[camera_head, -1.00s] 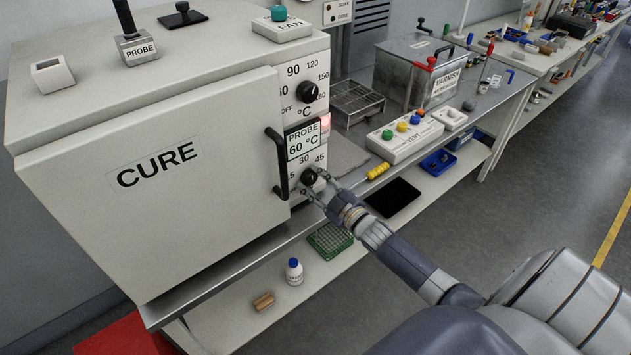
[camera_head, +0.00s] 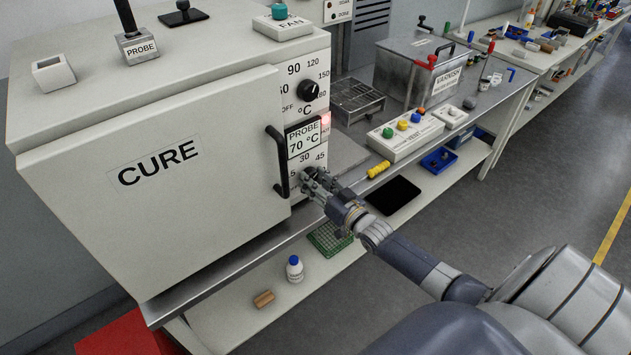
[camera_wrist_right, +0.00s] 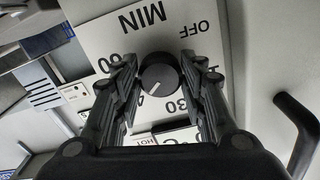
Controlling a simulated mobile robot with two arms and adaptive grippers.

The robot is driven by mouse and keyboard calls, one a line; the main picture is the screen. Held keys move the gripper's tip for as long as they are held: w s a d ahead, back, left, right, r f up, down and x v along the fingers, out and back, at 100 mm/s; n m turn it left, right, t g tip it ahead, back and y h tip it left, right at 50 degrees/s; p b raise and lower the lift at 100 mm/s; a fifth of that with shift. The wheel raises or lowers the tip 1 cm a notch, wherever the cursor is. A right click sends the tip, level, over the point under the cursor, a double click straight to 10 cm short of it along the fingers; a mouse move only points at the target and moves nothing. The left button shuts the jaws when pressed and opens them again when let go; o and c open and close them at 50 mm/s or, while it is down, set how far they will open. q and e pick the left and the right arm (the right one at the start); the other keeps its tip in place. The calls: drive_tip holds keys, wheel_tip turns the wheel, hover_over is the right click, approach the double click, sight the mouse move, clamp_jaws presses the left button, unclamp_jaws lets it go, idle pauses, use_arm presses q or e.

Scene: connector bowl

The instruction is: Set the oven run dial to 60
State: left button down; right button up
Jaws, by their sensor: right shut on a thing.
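The white CURE oven (camera_head: 150,215) stands on the bench with its door shut. Its run dial (camera_wrist_right: 160,76) is a black knob on a white MIN scale. In the right wrist view the knob sits between the fingers of my right gripper (camera_wrist_right: 158,82), which is shut on it. The knob's white line points down and left there, between the 60 and 30 marks. In the head view my right gripper (camera_head: 310,178) is at the lower panel and hides most of the knob. My left gripper is not in view.
Above are the PROBE display (camera_head: 303,139), reading 70 °C, and the temperature dial (camera_head: 308,90). The black door handle (camera_head: 279,163) stands out just left of my right gripper. A yellow-handled tool (camera_head: 378,170) and a VENT box (camera_head: 405,135) lie to the right.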

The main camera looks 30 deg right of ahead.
drive_tip(key=m+b, duration=0.3)
drive_tip(key=m, duration=0.9)
drive_tip(key=shift+a+m, duration=0.1)
drive_tip(key=shift+m, duration=0.2)
idle(0.4)
drive_tip(key=o, duration=1.1)
drive_tip(key=shift+c, duration=0.2)
drive_tip(key=shift+s, duration=0.1)
drive_tip(key=s, duration=1.1)
drive_tip(key=shift+s+d, duration=0.4)
drive_tip(key=shift+d, duration=0.05)
drive_tip(key=shift+f, duration=0.1)
